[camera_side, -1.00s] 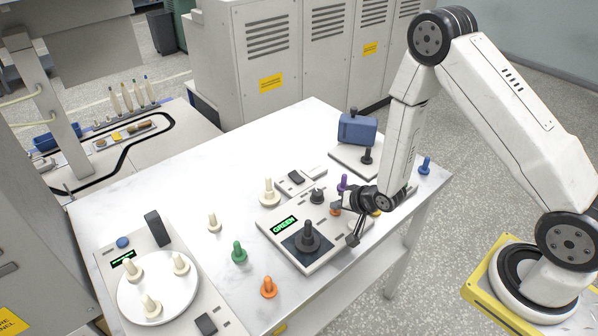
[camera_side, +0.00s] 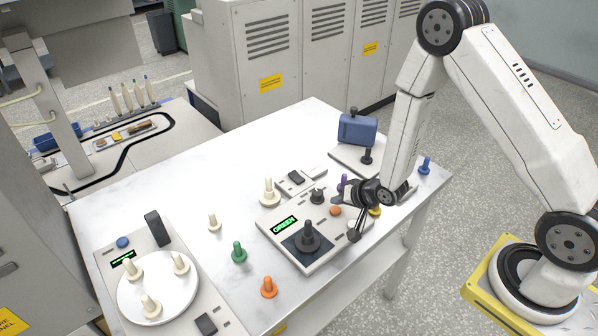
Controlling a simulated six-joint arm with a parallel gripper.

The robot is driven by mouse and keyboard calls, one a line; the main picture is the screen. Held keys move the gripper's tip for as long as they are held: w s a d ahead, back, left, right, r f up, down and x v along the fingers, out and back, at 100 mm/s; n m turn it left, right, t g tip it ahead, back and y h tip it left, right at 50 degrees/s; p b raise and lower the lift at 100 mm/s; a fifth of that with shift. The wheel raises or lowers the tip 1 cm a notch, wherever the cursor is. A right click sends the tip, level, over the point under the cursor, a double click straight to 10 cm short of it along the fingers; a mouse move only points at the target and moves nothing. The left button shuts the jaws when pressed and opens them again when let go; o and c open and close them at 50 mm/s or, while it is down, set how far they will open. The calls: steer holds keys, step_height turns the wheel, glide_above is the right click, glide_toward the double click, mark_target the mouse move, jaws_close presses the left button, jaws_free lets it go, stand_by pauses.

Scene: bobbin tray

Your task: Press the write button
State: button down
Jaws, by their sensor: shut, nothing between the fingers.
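A flat light-grey device (camera_side: 321,255) on the white table has a lit display (camera_side: 284,225) reading GREEN. A black bobbin (camera_side: 307,238) stands upright on its dark square pad. An orange button (camera_side: 336,211) and a black knob (camera_side: 317,195) are on the device's far side. I cannot read a label that says which control is the write button. My gripper (camera_side: 355,234) is shut and empty, with its tips low over the device's right part, to the right of the orange button and apart from it. Whether the tips touch the device is not clear.
A turntable device (camera_side: 125,291) with several cream bobbins and a blue button (camera_side: 123,242) is at left. Green (camera_side: 239,253), orange (camera_side: 268,288), purple (camera_side: 343,183), yellow (camera_side: 375,211) and blue (camera_side: 425,166) bobbins stand about. A blue-topped stand (camera_side: 357,129) is behind. The table's back left is clear.

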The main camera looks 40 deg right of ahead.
mark_target(338, 211)
steer(key=shift+r, duration=2.35)
steer(key=shift+s+r+n+g, duration=0.25)
steer(key=shift+r+n+g, duration=0.05)
steer(key=shift+r, duration=0.3)
steer(key=s+a+r+n+g+h, duration=0.1)
steer(key=s+r+n+g, duration=0.5)
steer(key=s+r, duration=0.4)
steer(key=s+n, duration=0.1)
steer(key=s, duration=0.2)
steer(key=shift+s+a+r, duration=0.15)
steer(key=shift+s+a, duration=0.05)
steer(key=shift+s, duration=0.05)
